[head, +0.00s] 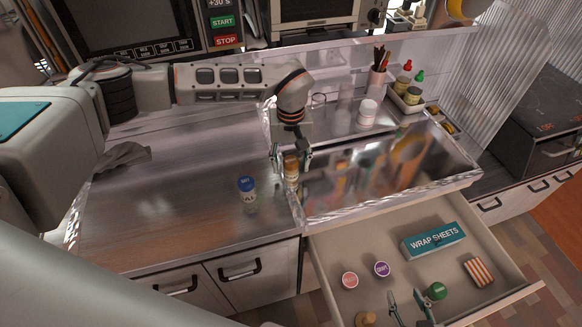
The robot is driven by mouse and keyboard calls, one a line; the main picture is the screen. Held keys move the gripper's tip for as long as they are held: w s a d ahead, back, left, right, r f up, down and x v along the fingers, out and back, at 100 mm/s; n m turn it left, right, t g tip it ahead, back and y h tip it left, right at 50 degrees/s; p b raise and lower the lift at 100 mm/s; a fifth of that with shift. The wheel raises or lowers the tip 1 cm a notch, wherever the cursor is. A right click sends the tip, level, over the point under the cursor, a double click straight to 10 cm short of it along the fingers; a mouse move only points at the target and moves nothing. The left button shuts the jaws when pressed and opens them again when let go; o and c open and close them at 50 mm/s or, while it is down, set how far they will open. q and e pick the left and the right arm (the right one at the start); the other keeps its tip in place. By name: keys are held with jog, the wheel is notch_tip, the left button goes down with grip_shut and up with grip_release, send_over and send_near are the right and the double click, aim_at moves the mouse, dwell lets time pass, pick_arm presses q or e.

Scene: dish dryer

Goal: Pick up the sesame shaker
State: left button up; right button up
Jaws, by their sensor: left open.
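A small shaker with a brownish-orange cap (291,167) stands on the steel counter near its middle. Its label is too small to read, so I cannot be sure it is the sesame shaker. My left gripper (291,158) points down over it, with its open fingers on either side of the shaker. I cannot tell whether they touch it. Another shaker with a blue lid (247,188) stands to the left. My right gripper (409,305) shows only its fingertips, apart, low over the open drawer.
The open drawer (325,262) holds a wrap sheets box (433,241), a striped item (478,272) and several round-lidded jars. A raised glossy panel (340,200) lies right of the shaker. Bottles, a white jar (367,112) and a utensil cup stand behind. The left counter is mostly clear.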

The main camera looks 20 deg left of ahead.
pick_arm(q)
jog(key=shift+f, duration=0.25)
jog(key=c, duration=1.2)
jog(key=shift+r, duration=0.1)
